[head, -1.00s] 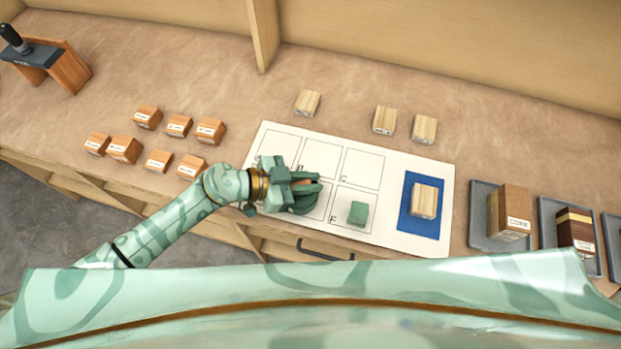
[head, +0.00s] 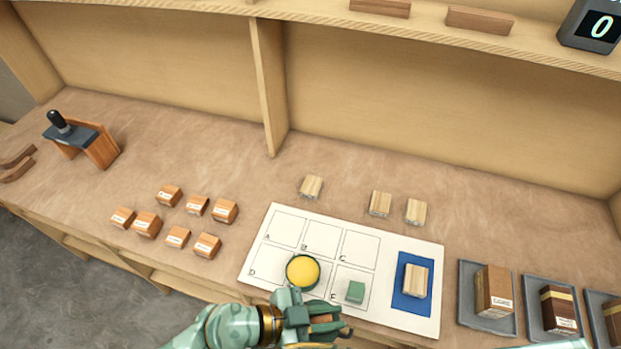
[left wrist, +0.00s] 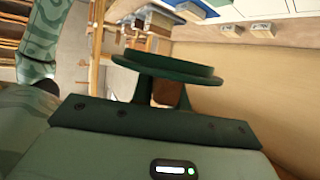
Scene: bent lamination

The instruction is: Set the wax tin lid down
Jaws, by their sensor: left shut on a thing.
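The wax tin (head: 303,271) stands open on the white lettered sheet (head: 262,282), its yellow wax showing, at the lower middle of the head view. My left gripper (head: 330,326) is in front of the tin, near the bottom edge of the head view. In the left wrist view it is shut on the dark green round lid (left wrist: 168,67), which is held away from the tin. In the head view I cannot make out the lid clearly.
A green block (head: 355,291) sits on the sheet right of the tin. A pale wood block (head: 416,280) lies on a blue pad (head: 400,300). Trays (head: 480,325) with brown blocks stand at the right. Several orange-brown blocks (head: 147,224) lie left.

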